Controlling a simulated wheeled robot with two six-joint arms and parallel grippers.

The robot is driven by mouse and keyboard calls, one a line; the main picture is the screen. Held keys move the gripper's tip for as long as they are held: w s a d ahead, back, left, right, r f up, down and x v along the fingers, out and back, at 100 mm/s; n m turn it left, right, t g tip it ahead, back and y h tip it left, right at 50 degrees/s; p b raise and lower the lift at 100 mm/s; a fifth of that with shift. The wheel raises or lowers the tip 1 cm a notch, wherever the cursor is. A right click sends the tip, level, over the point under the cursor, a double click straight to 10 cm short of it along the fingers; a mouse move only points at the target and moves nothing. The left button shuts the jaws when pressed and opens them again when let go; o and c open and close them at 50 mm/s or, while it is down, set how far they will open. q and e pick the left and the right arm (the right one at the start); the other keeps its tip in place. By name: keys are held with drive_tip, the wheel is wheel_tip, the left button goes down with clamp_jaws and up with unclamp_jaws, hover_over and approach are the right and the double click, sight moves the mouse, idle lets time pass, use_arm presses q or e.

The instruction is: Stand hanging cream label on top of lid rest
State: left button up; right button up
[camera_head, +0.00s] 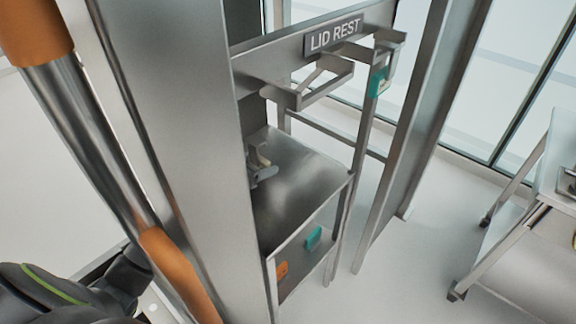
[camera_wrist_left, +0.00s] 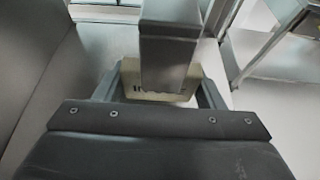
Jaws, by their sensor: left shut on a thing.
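The cream label (camera_wrist_left: 160,88), a block with dark lettering, sits between the fingers of my left gripper (camera_wrist_left: 158,92) in the left wrist view. A grey metal piece covers its middle and part of its lettering. In the head view, grey fingertips of my left gripper (camera_head: 262,165) show beside the tall post, with a small pale patch between them; the post hides the rest. The lid rest (camera_head: 318,80) is a metal bracket with projecting arms under a "LID REST" sign (camera_head: 333,35), above and right of the gripper. My right gripper is not in view.
A teal label (camera_head: 378,80) hangs at the bracket's right end. A metal shelf (camera_head: 300,185) lies below, with teal and orange pieces under it. A tall grey post (camera_head: 185,130) stands close at left. A cart (camera_head: 545,190) stands at right, with open floor between.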

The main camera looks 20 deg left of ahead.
use_arm(q)
drive_tip(key=shift+w+f, duration=0.15)
hover_over(262, 195)
wheel_tip(262, 195, down, 5)
drive_tip(key=shift+f, duration=0.4)
wheel_tip(262, 195, down, 4)
drive_tip(key=shift+r+b, duration=0.15)
drive_tip(key=shift+b, duration=0.25)
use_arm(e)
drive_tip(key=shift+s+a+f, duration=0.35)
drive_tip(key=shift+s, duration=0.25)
use_arm(q)
drive_tip(key=o, duration=0.9)
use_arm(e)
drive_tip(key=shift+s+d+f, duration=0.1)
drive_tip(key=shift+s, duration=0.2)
